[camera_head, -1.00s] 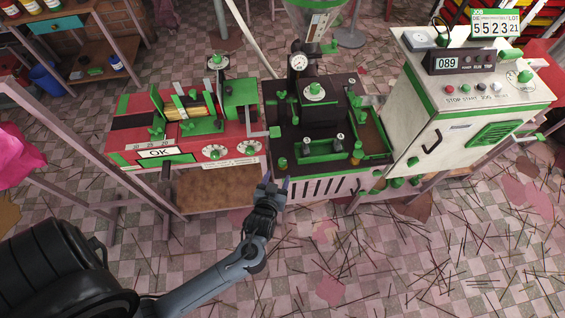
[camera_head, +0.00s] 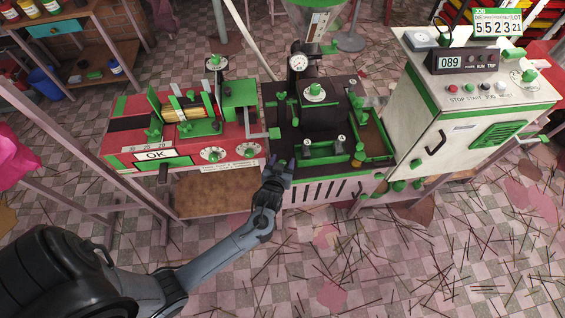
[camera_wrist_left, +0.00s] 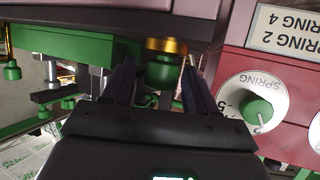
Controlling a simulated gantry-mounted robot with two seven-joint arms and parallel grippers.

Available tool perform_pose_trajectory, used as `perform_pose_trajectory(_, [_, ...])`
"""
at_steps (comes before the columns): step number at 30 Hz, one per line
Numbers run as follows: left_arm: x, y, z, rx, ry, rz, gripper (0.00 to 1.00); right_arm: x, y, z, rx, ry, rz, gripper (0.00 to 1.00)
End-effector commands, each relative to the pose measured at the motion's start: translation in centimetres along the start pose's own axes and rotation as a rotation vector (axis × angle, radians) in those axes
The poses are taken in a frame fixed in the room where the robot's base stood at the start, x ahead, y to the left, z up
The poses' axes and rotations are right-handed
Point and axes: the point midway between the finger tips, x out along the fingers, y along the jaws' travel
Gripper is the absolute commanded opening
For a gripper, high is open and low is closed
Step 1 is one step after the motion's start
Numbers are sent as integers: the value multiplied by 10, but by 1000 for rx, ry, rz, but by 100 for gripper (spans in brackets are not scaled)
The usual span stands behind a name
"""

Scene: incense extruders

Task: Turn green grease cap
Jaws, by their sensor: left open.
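The green grease cap (camera_wrist_left: 161,70) with a brass collar shows in the left wrist view, between the two dark fingers of my left gripper (camera_wrist_left: 158,88). The fingers are open, one on each side of the cap, and I see no clear contact. In the head view my left gripper (camera_head: 281,163) is at the lower left front of the black machine (camera_head: 330,115). I cannot make out the cap there, as the gripper covers that spot. My right gripper is not in view.
The red machine (camera_head: 135,105) with white dials stands just left of the gripper; one spring dial (camera_wrist_left: 252,108) is close in the wrist view. A white control cabinet (camera_head: 430,120) stands right. Other green knobs (camera_head: 399,186) line the front. Sticks litter the tiled floor.

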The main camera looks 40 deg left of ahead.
Motion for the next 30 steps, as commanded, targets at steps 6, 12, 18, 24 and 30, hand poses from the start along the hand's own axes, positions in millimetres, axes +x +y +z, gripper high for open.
perform_pose_trajectory(6, [0, 0, 0, 0, 0, 0, 57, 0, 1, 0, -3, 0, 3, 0])
perform_pose_trajectory(12, [0, 0, 0, 0, 0, 0, 31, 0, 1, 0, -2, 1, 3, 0])
perform_pose_trajectory(18, [0, 0, 0, 0, 0, 0, 6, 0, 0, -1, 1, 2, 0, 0])
perform_pose_trajectory(24, [0, 0, -1, 8, 0, 17, 6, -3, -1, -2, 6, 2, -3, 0])
perform_pose_trajectory(30, [-1, -1, -3, 40, 1, 86, 6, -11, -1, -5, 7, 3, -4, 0])
